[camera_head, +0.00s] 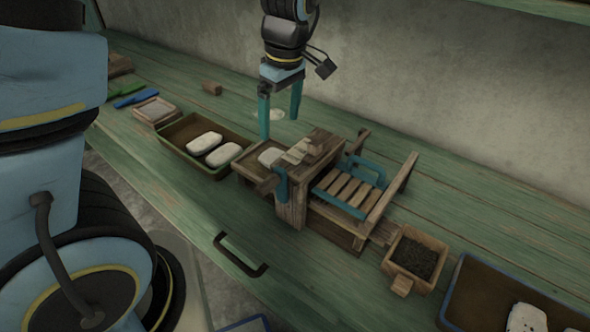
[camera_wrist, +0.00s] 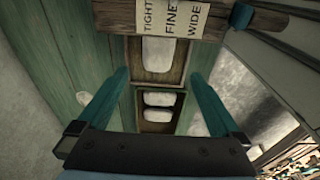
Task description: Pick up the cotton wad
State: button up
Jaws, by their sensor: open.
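Two white, rounded cotton-like wads (camera_head: 205,143) lie in a brown tray with a green rim (camera_head: 172,152) left of the wooden loom. Another white wad (camera_head: 269,156) sits in the small wooden tray at the loom's left end; it also shows between my fingers in the wrist view (camera_wrist: 157,54). A pale round piece (camera_head: 270,114) lies on the bench behind my gripper, partly hidden by it. I cannot tell which is the task's wad. My gripper (camera_head: 279,127) points down, open and empty, above the bench at the loom's left end, apart from the wads.
The wooden loom (camera_head: 325,190) has a teal handle and a label reading TIGHT, FINE, WIDE (camera_wrist: 172,20). A box of dark grains (camera_head: 415,255) and a blue-rimmed tray (camera_head: 480,290) with a speckled white piece stand right.

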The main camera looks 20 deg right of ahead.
jog(key=f, duration=0.5)
jog(key=shift+d+f+p, duration=0.25)
jog(key=shift+f+p, duration=0.05)
jog(key=shift+p, duration=0.05)
jog(key=shift+w+a+f+p, duration=0.2)
jog(key=shift+f+p, duration=0.25)
jog(key=shift+f, duration=0.85)
jog(key=shift+w+a+f+p, duration=0.15)
jog(key=shift+f+p, duration=0.3)
jog(key=shift+f, duration=0.85)
jog(key=shift+d, duration=0.1)
jog(key=shift+c, duration=0.2)
jog(key=c, duration=1.2)
jog(key=shift+r, duration=0.15)
